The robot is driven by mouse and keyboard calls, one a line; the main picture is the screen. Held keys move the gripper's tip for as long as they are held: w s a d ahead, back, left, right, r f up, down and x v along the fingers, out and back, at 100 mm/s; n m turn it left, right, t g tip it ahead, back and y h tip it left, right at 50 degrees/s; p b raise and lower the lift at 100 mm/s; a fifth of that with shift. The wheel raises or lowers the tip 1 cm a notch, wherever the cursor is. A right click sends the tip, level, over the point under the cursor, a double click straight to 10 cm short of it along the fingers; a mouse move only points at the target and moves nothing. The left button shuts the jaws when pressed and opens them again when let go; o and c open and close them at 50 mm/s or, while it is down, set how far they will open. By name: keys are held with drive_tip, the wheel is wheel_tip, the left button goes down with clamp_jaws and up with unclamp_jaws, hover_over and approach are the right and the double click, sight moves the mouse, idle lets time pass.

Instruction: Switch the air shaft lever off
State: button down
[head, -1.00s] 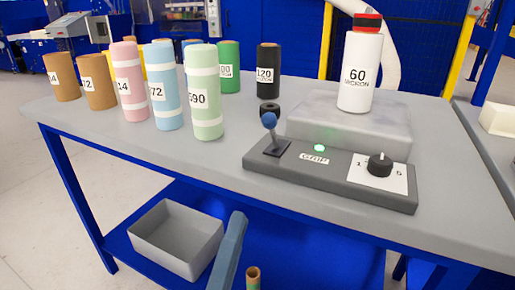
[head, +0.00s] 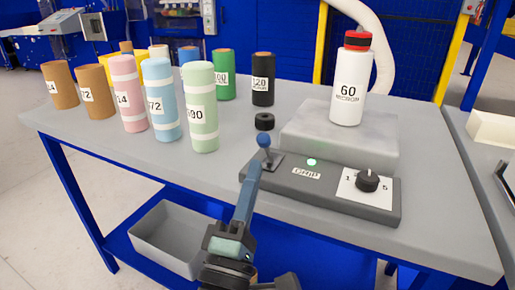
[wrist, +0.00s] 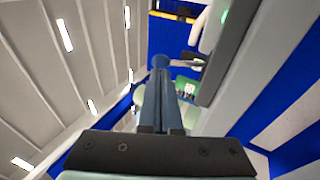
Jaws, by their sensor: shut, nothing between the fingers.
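The air shaft lever (head: 264,141) is a thin stick with a round blue knob, on the left end of a dark grey control box (head: 320,190). It stands up from its plate and leans slightly left. A green light (head: 311,162) glows beside it. My gripper (head: 254,165) is shut and empty, its blue fingers reaching up from the lower edge to just in front of the lever. In the wrist view the shut fingers (wrist: 161,85) point at the blue knob (wrist: 160,61). I cannot tell whether the tips touch it. The fingers partly hide the box's left end.
A black dial (head: 367,181) sits on the box's right side. Behind it, a white 60-micron bottle (head: 350,85) stands on a grey block (head: 340,135). A small black ring (head: 264,121) lies behind the lever. Several coloured rolls stand at left. The table's front left is clear.

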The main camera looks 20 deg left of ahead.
sight(262, 145)
drive_tip(key=shift+p+x, duration=0.3)
drive_tip(key=shift+x, duration=1.2)
drive_tip(key=shift+r+p, duration=0.15)
drive_tip(key=shift+p, duration=0.2)
